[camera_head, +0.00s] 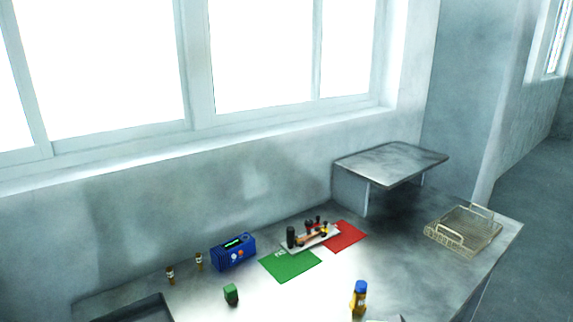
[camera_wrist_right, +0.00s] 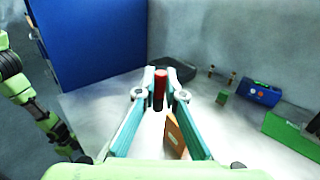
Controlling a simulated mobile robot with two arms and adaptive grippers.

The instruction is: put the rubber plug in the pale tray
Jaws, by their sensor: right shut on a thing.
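My right gripper (camera_wrist_right: 160,92) has its teal fingers closed on a small upright red cylinder with a darker end (camera_wrist_right: 159,90) in the right wrist view. I cannot tell for certain that this is the rubber plug. In the head view a pale tray (camera_head: 288,249) lies across the green and red mats, with several dark and orange small things on it. The right gripper is not clearly seen in the head view. My left gripper is not in view; green links of my own arm show at the left of the right wrist view.
A wire basket (camera_head: 488,238) stands at the right end, near a raised metal shelf (camera_head: 392,163). A blue device (camera_head: 233,252), two small bottles, a green cube (camera_head: 231,294) and a blue-capped yellow bottle (camera_head: 359,298) stand on the table. A dark tray (camera_head: 145,310) is at front left.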

